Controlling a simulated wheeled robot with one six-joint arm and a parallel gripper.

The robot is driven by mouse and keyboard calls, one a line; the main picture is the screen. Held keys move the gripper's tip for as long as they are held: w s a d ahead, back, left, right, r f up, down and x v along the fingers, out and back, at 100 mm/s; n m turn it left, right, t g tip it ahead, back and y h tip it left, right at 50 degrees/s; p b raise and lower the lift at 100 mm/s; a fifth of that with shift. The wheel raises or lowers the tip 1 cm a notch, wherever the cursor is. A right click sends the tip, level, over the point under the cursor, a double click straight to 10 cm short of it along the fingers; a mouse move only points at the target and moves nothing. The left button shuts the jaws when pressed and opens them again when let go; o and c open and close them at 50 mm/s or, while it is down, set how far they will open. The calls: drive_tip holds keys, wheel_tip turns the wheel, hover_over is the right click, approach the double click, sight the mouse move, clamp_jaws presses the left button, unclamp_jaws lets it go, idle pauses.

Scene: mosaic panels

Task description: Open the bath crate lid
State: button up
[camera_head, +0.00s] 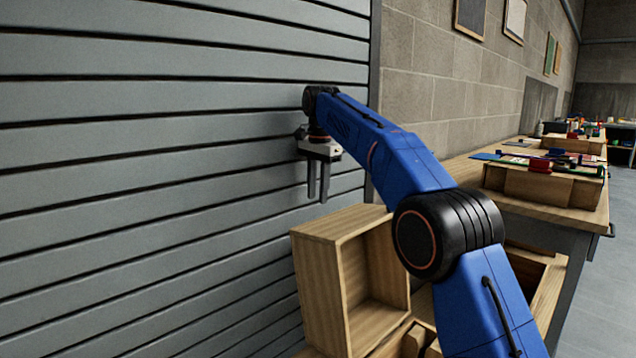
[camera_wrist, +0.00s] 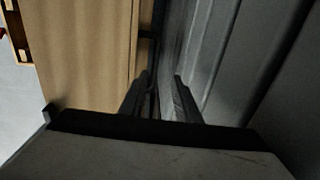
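A pale wooden box-shaped piece (camera_head: 318,285) stands upright in the head view, its hollow side facing right. It looks like a raised crate lid, but its joint to the crate below is hidden by my arm. My gripper (camera_head: 318,198) points down above and behind the wooden piece, close to the shutter. Its two fingers are apart, with nothing seen held between them; the wrist view also shows them (camera_wrist: 160,90).
A grey slatted shutter (camera_head: 150,160) rises close on the left, leaving a narrow gap. A wooden workbench (camera_head: 555,208) at right carries a wooden crate (camera_head: 530,185) and several small coloured items. Open floor (camera_head: 600,290) lies at far right.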

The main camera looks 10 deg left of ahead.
drive_tip(key=shift+r, duration=1.6)
drive_tip(key=s+d+r+n+t, duration=0.1)
drive_tip(key=s+d, duration=0.5)
drive_tip(key=d, duration=0.4)
drive_tip(key=s+d+n, duration=0.1)
drive_tip(key=s+d, duration=0.4)
drive_tip(key=d, duration=0.5)
drive_tip(key=s+d+r+n+t, duration=0.1)
drive_tip(key=s+d, duration=0.5)
drive_tip(key=d, duration=0.3)
drive_tip(key=s+d+f+n+t, duration=0.1)
drive_tip(key=s+d+f, duration=0.4)
drive_tip(key=s, duration=0.3)
drive_tip(key=s+d+f+n, duration=0.1)
drive_tip(key=s+d+f, duration=0.4)
drive_tip(key=s+d, duration=0.15)
drive_tip(key=s+d+f+n, duration=0.1)
drive_tip(key=s+d+f, duration=0.1)
drive_tip(key=s+f, duration=0.6)
drive_tip(key=s+d+f+n+t, duration=0.1)
drive_tip(key=s+d+f, duration=0.2)
drive_tip(key=s+f, duration=0.5)
